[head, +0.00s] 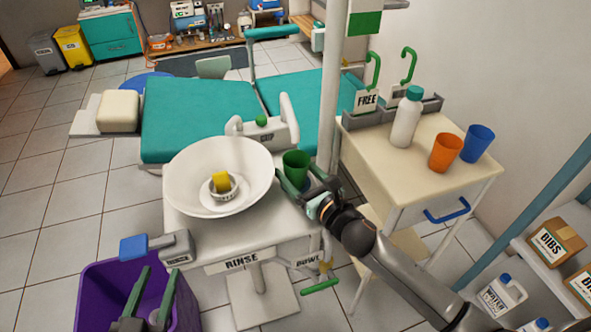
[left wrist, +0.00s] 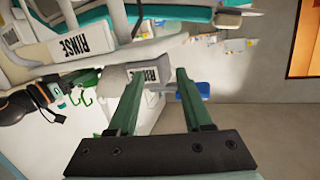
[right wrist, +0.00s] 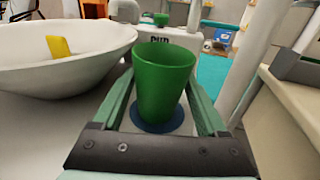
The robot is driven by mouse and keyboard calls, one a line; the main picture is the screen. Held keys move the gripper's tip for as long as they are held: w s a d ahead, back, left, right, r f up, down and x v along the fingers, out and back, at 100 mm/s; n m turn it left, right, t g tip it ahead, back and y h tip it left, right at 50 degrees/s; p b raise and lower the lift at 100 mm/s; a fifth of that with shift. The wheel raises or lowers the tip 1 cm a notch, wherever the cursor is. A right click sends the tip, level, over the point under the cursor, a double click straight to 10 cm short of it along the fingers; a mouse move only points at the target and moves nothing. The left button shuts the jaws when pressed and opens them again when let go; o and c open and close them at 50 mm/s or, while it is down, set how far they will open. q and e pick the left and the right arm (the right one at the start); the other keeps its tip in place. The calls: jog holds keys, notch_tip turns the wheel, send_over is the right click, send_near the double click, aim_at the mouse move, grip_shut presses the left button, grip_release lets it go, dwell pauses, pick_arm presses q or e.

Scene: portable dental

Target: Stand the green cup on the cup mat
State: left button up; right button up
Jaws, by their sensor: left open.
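The green cup (head: 296,163) is upright beside the white bowl on the rinse unit. It also shows in the right wrist view (right wrist: 163,85). The blue round cup mat (right wrist: 142,126) shows below the cup's base; I cannot tell whether the base rests on it or hangs just above. My right gripper (right wrist: 162,88) has one finger on each side of the cup, very close to its wall; whether they press on it is unclear. My left gripper (head: 153,290) is open and empty, low at the front left by the purple bin.
The white bowl (head: 190,160) holds a small dish with a yellow block. A pole (head: 330,90) rises close behind my right gripper. The trolley (head: 400,175) at right carries a white bottle (head: 406,118), an orange cup (head: 445,153) and a blue cup (head: 477,143).

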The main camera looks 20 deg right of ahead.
jog(key=shift+o, duration=1.1)
jog(key=shift+r, duration=0.2)
jog(key=shift+s+d+r+p, duration=0.2)
jog(key=shift+s+r+p, duration=0.2)
jog(key=shift+s+p, duration=0.15)
jog(key=v, duration=0.9)
jog(key=shift+s, duration=0.35)
pick_arm(q)
jog(key=s+f+n+g+y, duration=0.1)
jog(key=s+f+g, duration=0.2)
jog(key=f, duration=0.5)
jog(key=shift+g, duration=0.3)
pick_arm(e)
jog(key=shift+s+d+r, duration=0.15)
jog(key=shift+s+d, duration=0.1)
jog(key=shift+s, duration=0.35)
